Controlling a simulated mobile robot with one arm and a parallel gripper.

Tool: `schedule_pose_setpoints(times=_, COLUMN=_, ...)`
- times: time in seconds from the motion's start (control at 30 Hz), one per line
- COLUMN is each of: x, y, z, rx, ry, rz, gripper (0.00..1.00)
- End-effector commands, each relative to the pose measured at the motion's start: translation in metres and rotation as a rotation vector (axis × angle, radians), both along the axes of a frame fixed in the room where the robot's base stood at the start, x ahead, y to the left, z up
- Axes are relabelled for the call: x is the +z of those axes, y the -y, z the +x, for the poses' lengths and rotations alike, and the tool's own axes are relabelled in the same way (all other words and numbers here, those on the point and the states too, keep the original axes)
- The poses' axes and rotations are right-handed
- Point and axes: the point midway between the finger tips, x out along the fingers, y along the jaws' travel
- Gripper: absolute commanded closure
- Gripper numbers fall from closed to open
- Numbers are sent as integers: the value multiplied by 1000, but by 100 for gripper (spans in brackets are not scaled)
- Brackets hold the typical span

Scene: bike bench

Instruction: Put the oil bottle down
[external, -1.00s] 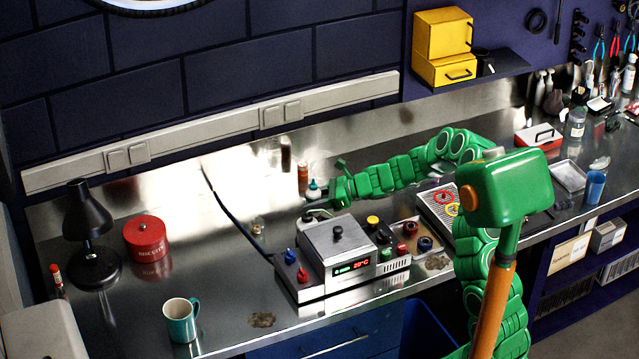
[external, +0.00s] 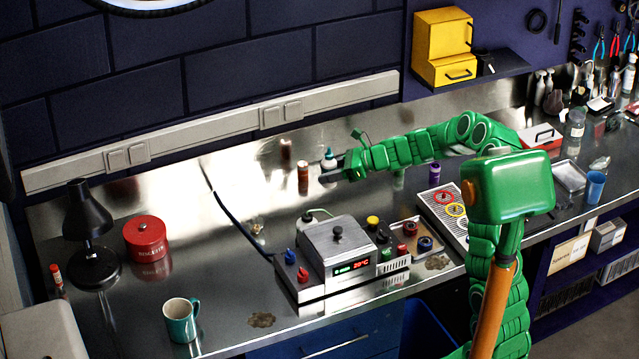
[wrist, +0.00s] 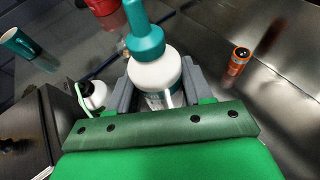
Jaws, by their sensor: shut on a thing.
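The oil bottle (external: 328,161) is white with a teal nozzle cap. In the wrist view, the bottle (wrist: 155,78) stands between the two grey fingers, its cap pointing away from my palm. My gripper (external: 332,174) is shut on its body, towards the back of the bench; the fingers also show in the wrist view (wrist: 157,88). The bottle's base is hidden, so I cannot tell whether it touches the bench (external: 215,297).
An orange can (external: 303,178) stands just left of the bottle. A small bottle with a bent tube (external: 308,222) is behind the heated unit (external: 337,246). A purple can (external: 434,172) stands right, beneath my arm. Bare steel lies around the cable (external: 233,213).

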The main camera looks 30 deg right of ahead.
Motion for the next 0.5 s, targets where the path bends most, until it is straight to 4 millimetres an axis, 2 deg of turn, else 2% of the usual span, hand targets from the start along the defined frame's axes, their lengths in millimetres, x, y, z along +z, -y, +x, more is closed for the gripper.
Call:
schedule_pose_setpoints(times=0.03, x=4, y=15, z=-6, rx=-22, ry=0, rz=2, gripper=84)
schedule_pose_setpoints(times=0.2, x=7, y=52, z=-28, rx=-79, ry=-7, rz=6, gripper=84)
schedule_pose_setpoints(times=0.5, x=17, y=104, z=-73, rx=-164, ry=-6, rz=5, gripper=84)
